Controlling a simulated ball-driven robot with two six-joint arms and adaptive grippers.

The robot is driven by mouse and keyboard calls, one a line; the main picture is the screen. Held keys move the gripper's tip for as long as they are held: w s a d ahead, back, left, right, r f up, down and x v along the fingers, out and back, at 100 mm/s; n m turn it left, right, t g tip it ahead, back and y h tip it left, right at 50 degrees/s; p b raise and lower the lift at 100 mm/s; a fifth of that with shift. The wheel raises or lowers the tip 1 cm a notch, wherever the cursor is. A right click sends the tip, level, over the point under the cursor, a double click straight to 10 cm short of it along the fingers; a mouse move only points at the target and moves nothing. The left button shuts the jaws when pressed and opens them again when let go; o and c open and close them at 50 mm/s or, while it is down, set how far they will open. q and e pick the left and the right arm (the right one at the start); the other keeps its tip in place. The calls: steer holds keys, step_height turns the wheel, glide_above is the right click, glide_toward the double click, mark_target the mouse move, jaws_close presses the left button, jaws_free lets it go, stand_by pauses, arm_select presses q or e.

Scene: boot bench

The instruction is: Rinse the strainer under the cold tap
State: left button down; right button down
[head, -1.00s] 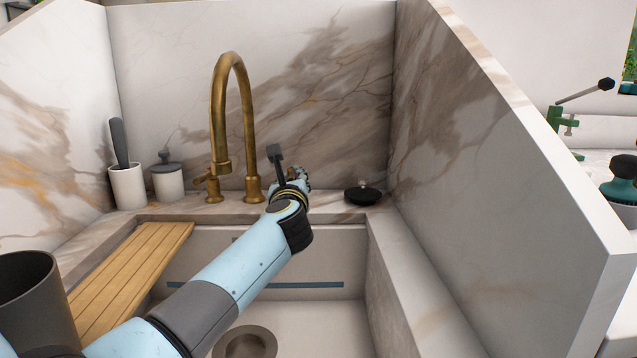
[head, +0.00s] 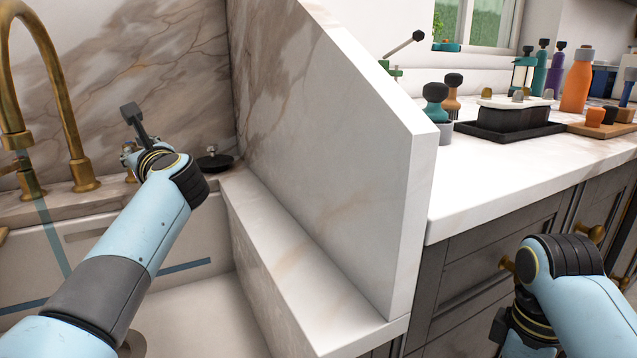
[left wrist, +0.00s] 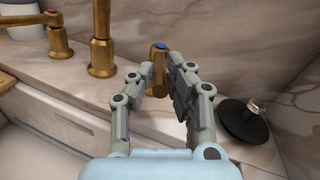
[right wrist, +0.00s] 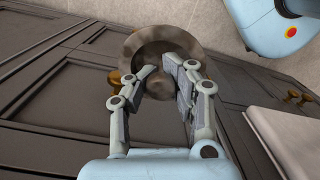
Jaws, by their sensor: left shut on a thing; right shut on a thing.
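The cold tap handle (left wrist: 158,62) is brass with a blue mark, at the back of the sink. My left gripper (head: 130,152) is shut on it, as the left wrist view shows. The brass spout (head: 30,188) is at the left in the head view, and a thin bluish water stream (head: 52,238) runs down from it into the sink. The strainer (right wrist: 132,45) is a round metal dish with a middle knob. My right gripper (right wrist: 166,72) is shut on the knob, with dark cabinet fronts behind. The strainer is outside the head view.
A marble side wall (head: 330,150) stands between the sink and the counter (head: 500,170) at the right. A black stopper (head: 215,162) lies on the sink's back ledge. Bottles and a black tray (head: 500,128) stand farther back on the counter. Brass-knobbed cabinets (head: 460,285) are below it.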

arm_select(q)
steer(key=c, duration=1.3)
jaws_free()
steer(key=shift+r, duration=0.1)
step_height(320, 180, up, 10)
steer(key=shift+f, duration=0.1)
